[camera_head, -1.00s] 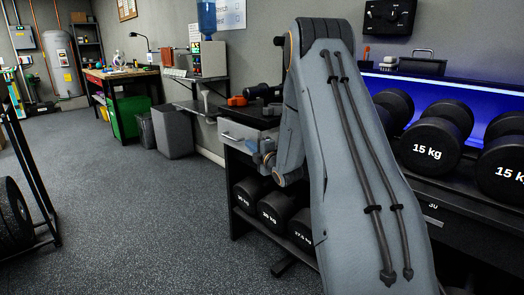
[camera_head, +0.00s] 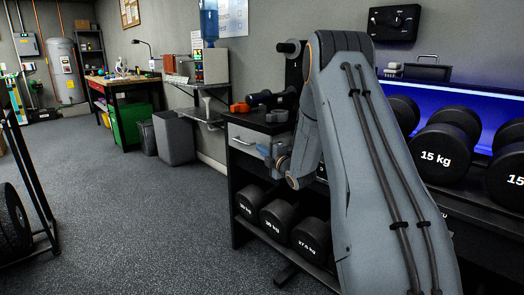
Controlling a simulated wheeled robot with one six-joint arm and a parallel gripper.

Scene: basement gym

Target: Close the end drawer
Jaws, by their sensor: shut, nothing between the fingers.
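My gripper (camera_head: 267,152) is shut and empty, right at the drawer front. I cannot tell whether it touches the front. My arm hides much of the rack behind it.
Dumbbells (camera_head: 275,217) lie on the rack's lower shelf, and larger 15 kg ones (camera_head: 437,156) sit at right. Orange and black items (camera_head: 240,107) lie on the rack top. A weight stand (camera_head: 28,180) is at left. The floor between is clear.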

